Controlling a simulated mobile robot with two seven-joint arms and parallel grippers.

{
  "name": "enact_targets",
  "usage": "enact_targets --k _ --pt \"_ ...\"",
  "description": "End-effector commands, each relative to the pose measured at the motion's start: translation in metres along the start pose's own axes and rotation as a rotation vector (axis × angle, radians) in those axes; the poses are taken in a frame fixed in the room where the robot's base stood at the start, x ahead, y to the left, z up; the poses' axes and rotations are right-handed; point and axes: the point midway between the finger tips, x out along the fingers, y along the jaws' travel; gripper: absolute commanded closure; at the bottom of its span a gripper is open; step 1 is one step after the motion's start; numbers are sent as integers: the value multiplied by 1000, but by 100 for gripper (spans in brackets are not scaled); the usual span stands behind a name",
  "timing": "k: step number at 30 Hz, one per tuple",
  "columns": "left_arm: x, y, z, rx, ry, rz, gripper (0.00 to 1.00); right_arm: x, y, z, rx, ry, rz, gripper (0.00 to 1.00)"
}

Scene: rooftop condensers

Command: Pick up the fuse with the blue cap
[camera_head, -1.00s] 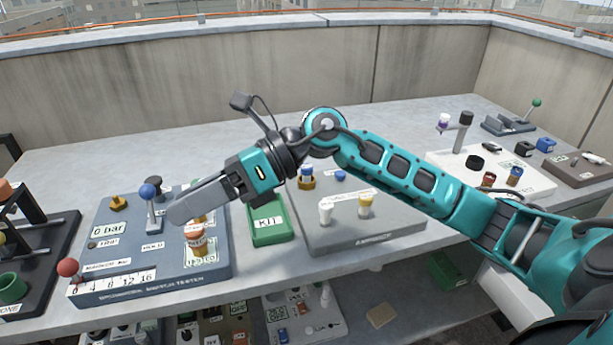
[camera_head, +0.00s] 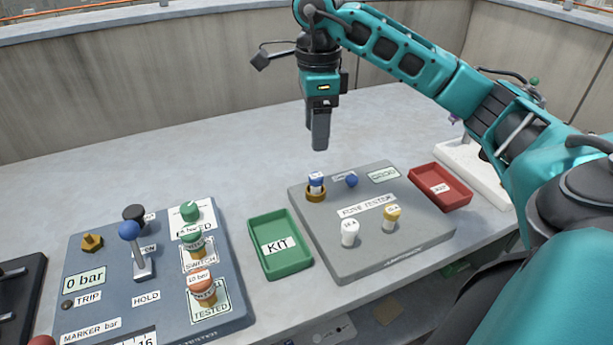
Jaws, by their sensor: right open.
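The fuse with the blue cap (camera_head: 316,180) stands upright in a brass socket (camera_head: 316,195) at the back left of the grey fuse tester (camera_head: 330,258). A fuse with a white cap (camera_head: 349,231) and one with a yellow cap (camera_head: 391,215) stand at the tester's front. My right gripper (camera_head: 320,146) points down above and just behind the blue-capped fuse in the picture, apart from it. It is open, with nothing seen between its fingers, which overlap from this angle. My left gripper is not in view.
A green KIT tray (camera_head: 299,263) is left of the tester, a red tray (camera_head: 459,199) right. The bench behind is clear.

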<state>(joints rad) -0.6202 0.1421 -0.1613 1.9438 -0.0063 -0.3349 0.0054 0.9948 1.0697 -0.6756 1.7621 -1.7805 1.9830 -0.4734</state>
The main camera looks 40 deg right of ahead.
Motion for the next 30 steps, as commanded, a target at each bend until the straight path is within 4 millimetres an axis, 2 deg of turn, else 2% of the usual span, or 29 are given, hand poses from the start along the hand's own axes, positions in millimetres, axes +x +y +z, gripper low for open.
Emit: enact_targets --k 3,9,14,24,30 --pt "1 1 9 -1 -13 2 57 26 1 0 -1 2 4 40" --pt "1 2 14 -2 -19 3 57 56 1 0 -1 0 3 40" --pt "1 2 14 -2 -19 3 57 66 0 1 -1 -1 1 40" --pt "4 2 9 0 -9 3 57 111 -1 2 -1 -2 2 40" --pt "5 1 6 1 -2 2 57 116 -2 2 -1 -2 0 40"
